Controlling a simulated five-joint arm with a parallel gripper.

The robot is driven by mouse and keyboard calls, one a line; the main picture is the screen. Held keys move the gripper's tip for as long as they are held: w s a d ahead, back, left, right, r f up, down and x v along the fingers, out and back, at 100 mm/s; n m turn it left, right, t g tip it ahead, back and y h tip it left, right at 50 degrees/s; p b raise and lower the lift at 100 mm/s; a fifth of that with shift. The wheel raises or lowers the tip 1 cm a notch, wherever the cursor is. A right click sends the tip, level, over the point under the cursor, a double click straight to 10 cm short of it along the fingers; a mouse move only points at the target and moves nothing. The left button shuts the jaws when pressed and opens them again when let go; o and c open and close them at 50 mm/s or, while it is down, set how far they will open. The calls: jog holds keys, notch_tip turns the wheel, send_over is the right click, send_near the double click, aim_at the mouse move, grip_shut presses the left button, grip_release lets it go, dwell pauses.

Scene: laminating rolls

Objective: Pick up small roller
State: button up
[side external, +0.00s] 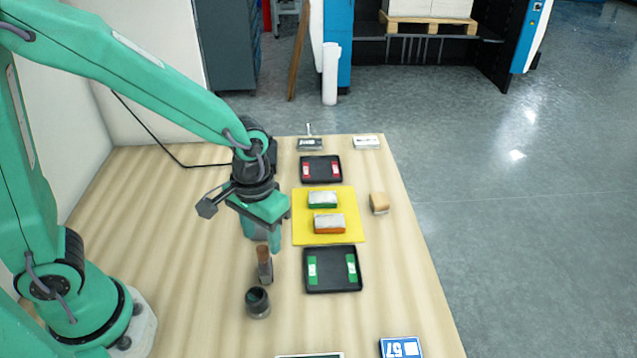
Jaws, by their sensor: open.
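My gripper (264,236) points down over the table, left of the yellow mat, with its fingers apart and nothing visible between them. Just below it in the picture stands a small upright piece with a brown top and grey lower part (265,265). I cannot tell for sure whether this is the small roller. The fingertips look close to its top, but I cannot tell whether they touch it. A dark round cup-like object (257,302) stands just in front of it.
A yellow mat (348,237) bears a green block (323,200) and an orange block (329,223). Black trays with red marks (321,159) and green marks (333,286) lie behind and in front. A tan block (379,203) sits at right. The wooden table (190,300) is clear at left.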

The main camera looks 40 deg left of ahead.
aim_at(262, 248)
jog(key=shift+f, duration=0.1)
jog(key=shift+s+f, duration=0.1)
jog(key=shift+f, duration=2.4)
jog(key=shift+c, duration=0.4)
grip_shut()
